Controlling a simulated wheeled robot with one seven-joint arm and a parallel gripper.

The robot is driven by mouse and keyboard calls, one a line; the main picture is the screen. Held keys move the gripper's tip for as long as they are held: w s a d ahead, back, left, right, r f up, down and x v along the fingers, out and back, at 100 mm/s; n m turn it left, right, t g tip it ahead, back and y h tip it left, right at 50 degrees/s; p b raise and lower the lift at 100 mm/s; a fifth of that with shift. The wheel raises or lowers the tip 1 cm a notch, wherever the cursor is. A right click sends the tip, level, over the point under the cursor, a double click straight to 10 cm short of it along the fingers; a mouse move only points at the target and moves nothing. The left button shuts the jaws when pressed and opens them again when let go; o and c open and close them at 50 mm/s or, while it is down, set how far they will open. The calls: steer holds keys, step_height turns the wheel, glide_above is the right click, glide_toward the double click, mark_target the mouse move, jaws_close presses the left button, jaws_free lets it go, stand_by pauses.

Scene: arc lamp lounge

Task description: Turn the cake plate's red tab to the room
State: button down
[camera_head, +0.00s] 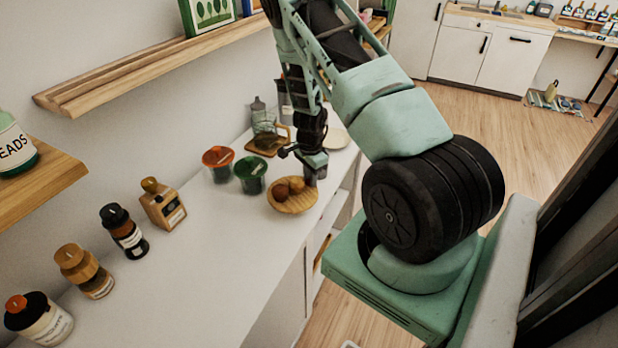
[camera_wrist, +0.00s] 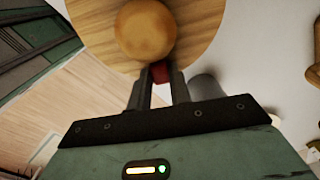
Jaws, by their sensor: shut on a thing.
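The wrist view shows the plate (camera_wrist: 92,22) at the top with one golden-brown cake (camera_wrist: 145,32) in sight. My gripper (camera_head: 314,174) reaches down at the plate's upper right rim in the head view. In the wrist view the red tab (camera_wrist: 160,72) sticks out from the rim between the fingertips of my gripper (camera_wrist: 159,80), which is shut on it. The tab is hidden in the head view.
A green cup (camera_head: 251,175) and an orange-red cup (camera_head: 218,164) stand left of the plate. A glass jug (camera_head: 266,133) stands behind. Several jars and a wooden bottle (camera_head: 162,203) line the wall side. The counter in front of the plate is clear.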

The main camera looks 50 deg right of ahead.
mark_target(312, 199)
steer(key=shift+s+a+m+b, duration=0.2)
steer(key=shift+s+m, duration=0.25)
steer(key=shift+m, duration=0.4)
steer(key=shift+s+a+m+b, duration=0.2)
steer(key=shift+s+m, duration=0.25)
steer(key=shift+m, duration=0.4)
steer(key=shift+s+a+m, duration=0.35)
steer(key=shift+m, duration=0.45)
steer(key=shift+s+a+m, duration=0.3)
steer(key=shift+s+m, duration=0.05)
steer(key=shift+m, duration=0.45)
steer(key=shift+s+a+m+b, duration=0.2)
steer(key=shift+a+m, duration=0.1)
steer(key=shift+m, duration=0.35)
steer(key=shift+s+a+m+b, duration=0.15)
steer(key=shift+a+m, duration=0.1)
steer(key=shift+m, duration=0.4)
steer(key=shift+s+a+m, duration=0.25)
steer(key=shift+a+m, duration=0.45)
steer(key=shift+m, duration=0.6)
steer(key=shift+a, duration=0.15)
steer(key=c, duration=1.3)
jaws_free()
steer(key=shift+s, duration=0.1)
steer(key=shift+r, duration=0.15)
